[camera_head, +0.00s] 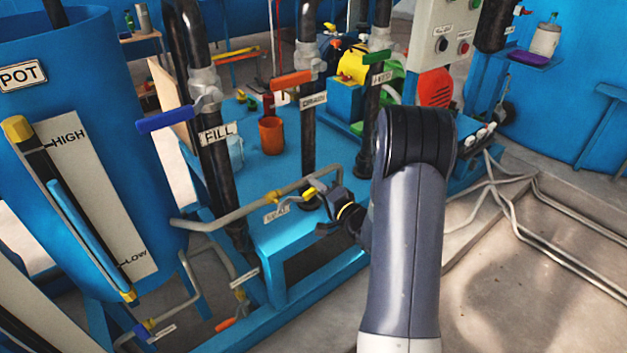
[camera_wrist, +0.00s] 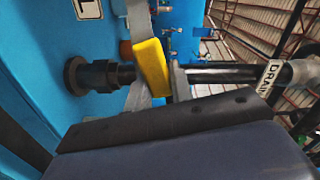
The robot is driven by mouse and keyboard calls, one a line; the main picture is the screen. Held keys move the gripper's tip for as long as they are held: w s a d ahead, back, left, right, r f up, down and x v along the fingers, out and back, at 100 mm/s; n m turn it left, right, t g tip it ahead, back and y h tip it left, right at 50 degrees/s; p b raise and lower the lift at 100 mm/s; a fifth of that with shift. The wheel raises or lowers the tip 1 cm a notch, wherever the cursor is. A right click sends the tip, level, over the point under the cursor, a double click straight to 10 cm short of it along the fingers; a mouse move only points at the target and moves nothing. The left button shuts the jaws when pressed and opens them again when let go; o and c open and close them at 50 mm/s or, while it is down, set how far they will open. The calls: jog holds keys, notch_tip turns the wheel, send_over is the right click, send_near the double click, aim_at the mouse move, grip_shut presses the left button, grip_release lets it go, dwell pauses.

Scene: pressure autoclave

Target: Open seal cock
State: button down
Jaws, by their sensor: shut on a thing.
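The seal cock has a small yellow handle (camera_head: 309,192) on the grey pipe run just above the blue bench, near a white label (camera_head: 277,213). My gripper (camera_head: 319,206) is at this handle, coming from the right, and is shut on it. In the wrist view the yellow handle (camera_wrist: 152,67) stands close beside my dark finger. A dark round fitting (camera_wrist: 92,76) shows to its left on a blue surface. The exact contact of the fingertips is partly hidden.
A black pipe labelled DRAIN with an orange handle (camera_head: 292,80) rises behind my gripper. The FILL pipe has a blue handle (camera_head: 178,115). The blue POT tank (camera_head: 110,150) stands at left. An orange cup (camera_head: 271,136) sits on the bench. Floor at right is open.

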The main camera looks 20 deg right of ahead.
jog(key=shift+d+f+m, duration=0.2)
jog(key=shift+f+m, duration=1.25)
jog(key=shift+m, duration=0.25)
jog(key=shift+f, duration=0.1)
jog(key=c, duration=1.2)
grip_release()
jog(key=shift+c, duration=0.2)
jog(key=v, duration=1)
jog(key=shift+s+p, duration=0.3)
jog(key=shift+s, duration=0.05)
jog(key=shift+d, duration=0.1)
